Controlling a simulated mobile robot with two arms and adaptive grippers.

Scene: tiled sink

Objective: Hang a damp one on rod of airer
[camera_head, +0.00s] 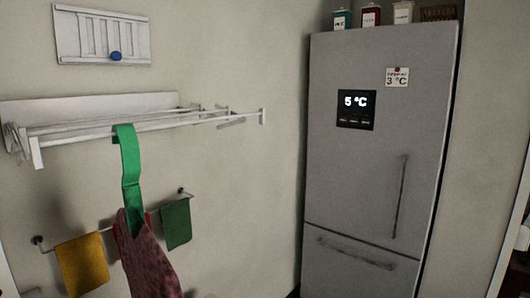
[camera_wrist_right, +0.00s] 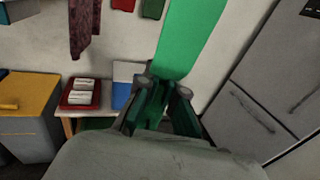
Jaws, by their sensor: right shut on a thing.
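The white airer (camera_head: 150,122) is fixed on the wall at left, its rods reaching out to the right. A long bright green cloth strip (camera_head: 130,165) is over its front rod and hangs down. Its lower part meets a mottled maroon cloth (camera_head: 148,262), which hides what is behind it. In the right wrist view my right gripper (camera_wrist_right: 160,95) is shut on green cloth, and the green strip (camera_wrist_right: 190,40) runs up from it out of frame. The maroon cloth (camera_wrist_right: 84,25) hangs at upper left there. My left gripper is in neither view.
A low wall rail holds a yellow cloth (camera_head: 82,265), a mostly hidden red one and a dark green one (camera_head: 176,224). A grey fridge (camera_head: 375,180) stands at right. The right wrist view shows a red tray (camera_wrist_right: 80,95) on a low table and a yellow-topped box (camera_wrist_right: 28,100).

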